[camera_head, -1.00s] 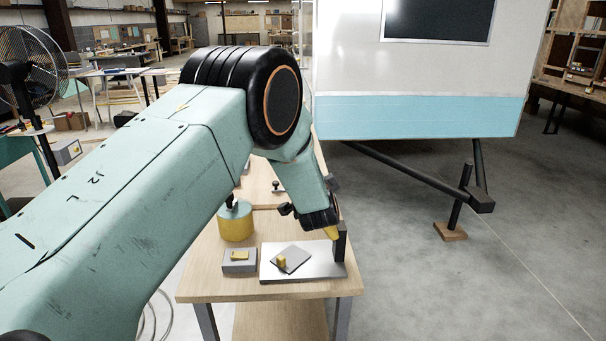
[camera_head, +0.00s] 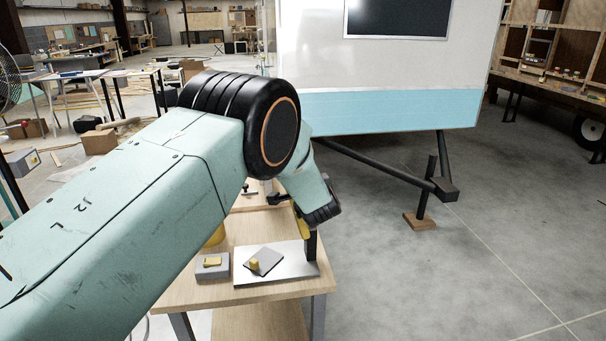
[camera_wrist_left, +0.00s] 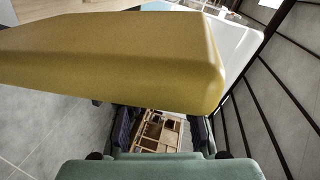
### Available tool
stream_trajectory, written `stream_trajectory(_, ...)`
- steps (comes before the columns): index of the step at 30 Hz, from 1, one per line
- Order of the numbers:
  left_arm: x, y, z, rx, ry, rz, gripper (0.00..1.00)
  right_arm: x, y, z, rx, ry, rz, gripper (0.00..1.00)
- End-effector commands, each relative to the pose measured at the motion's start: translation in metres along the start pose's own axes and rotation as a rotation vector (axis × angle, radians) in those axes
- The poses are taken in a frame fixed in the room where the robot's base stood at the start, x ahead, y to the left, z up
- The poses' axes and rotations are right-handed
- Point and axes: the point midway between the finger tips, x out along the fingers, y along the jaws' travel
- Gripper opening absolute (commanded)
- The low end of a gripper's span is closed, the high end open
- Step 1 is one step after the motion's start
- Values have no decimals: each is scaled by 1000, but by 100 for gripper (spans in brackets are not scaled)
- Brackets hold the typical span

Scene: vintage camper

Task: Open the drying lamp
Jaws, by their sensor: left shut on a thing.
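The drying lamp appears to be the yellow part (camera_head: 303,228) beside a short black post (camera_head: 312,246) on a pale metal plate (camera_head: 285,277). The plate lies on a wooden workbench. My left gripper (camera_head: 306,216) is at the yellow part, above the plate's right end. In the left wrist view a large yellow block (camera_wrist_left: 120,55) fills the upper part and hides the fingertips. My left gripper is shut on this yellow part. The exact grip is hidden. My right gripper is not in view.
A small tilted panel with a yellow knob (camera_head: 255,265) lies on the plate. A yellow container (camera_head: 216,236) is mostly behind my arm. The camper (camera_head: 380,90) stands behind; floor to the right is clear.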

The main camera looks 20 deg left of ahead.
Motion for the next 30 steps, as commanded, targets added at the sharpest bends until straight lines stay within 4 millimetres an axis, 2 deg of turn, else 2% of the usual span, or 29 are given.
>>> stream_trajectory(3, 0, -2, -2, 0, 4, -5, 0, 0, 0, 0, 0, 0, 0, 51)
stream_trajectory(4, 0, -2, -2, 0, 4, -5, 32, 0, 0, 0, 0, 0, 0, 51)
stream_trajectory(12, 0, -1, 0, -1, 2, -2, 54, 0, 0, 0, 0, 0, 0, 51)
stream_trajectory(23, -4, 0, 0, -1, 1, -1, 54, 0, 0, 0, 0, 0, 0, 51)
stream_trajectory(30, -31, -1, -1, 2, 3, 0, 54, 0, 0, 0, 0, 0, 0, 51)
